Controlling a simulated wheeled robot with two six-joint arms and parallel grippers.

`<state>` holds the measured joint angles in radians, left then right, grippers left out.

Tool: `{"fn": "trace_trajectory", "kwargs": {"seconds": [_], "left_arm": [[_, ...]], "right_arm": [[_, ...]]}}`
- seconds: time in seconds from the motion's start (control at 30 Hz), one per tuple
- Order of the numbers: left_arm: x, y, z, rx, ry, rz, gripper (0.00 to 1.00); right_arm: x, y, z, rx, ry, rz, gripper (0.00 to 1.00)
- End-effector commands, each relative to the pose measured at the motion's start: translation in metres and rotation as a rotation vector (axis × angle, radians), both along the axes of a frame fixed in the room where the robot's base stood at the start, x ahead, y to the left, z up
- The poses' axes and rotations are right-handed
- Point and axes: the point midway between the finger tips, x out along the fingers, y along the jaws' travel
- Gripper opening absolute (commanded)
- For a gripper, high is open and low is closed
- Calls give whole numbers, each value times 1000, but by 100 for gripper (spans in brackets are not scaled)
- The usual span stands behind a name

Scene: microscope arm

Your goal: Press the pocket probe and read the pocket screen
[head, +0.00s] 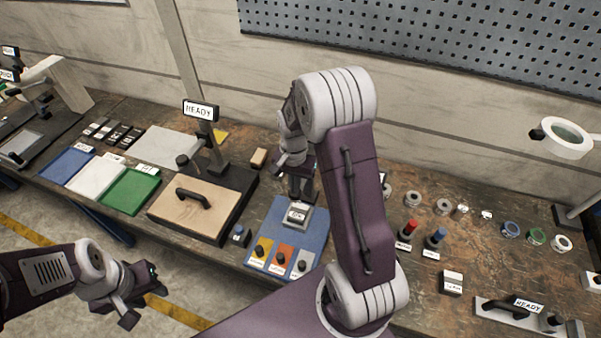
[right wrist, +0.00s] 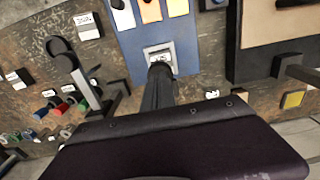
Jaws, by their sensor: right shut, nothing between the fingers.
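A small grey box with a white labelled face (head: 297,214), which may be the pocket screen, sits on a blue mat (head: 318,232). It also shows in the right wrist view (right wrist: 159,56). My right gripper (head: 299,198) is shut and empty, with its tips at the box's back edge; I cannot tell whether they touch it. In the right wrist view the shut fingers (right wrist: 160,68) point at the box and hide part of it. No part is clearly marked as a probe. My left gripper (head: 143,300) is open and empty, low over the floor beside the bench.
Yellow (head: 261,249), orange (head: 281,259) and grey (head: 302,264) cards with black knobs lie at the mat's front. A wooden board with a handle (head: 195,206) stands left. Red (head: 407,230) and blue (head: 437,238) knobs and several rings stand right of my right arm.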

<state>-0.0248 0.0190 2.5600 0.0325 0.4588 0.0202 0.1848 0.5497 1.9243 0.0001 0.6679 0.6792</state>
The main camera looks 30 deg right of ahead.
Motion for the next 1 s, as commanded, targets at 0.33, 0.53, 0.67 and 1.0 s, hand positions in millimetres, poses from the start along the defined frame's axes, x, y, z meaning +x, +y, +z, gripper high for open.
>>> {"fn": "trace_trajectory", "kwargs": {"seconds": [0.33, 0.53, 0.67, 1.0], "left_arm": [[0, 0, 36, 0, 0, 0, 36], [0, 0, 40, 0, 0, 0, 36], [0, 0, 39, 0, 0, 0, 36], [0, 0, 23, 0, 0, 0, 36]], "right_arm": [[0, 0, 39, 1, 1, 0, 0], [0, 0, 44, 0, 0, 0, 0], [0, 0, 43, 0, 0, 0, 0], [1, 0, 97, -1, -6, 0, 0]]}}
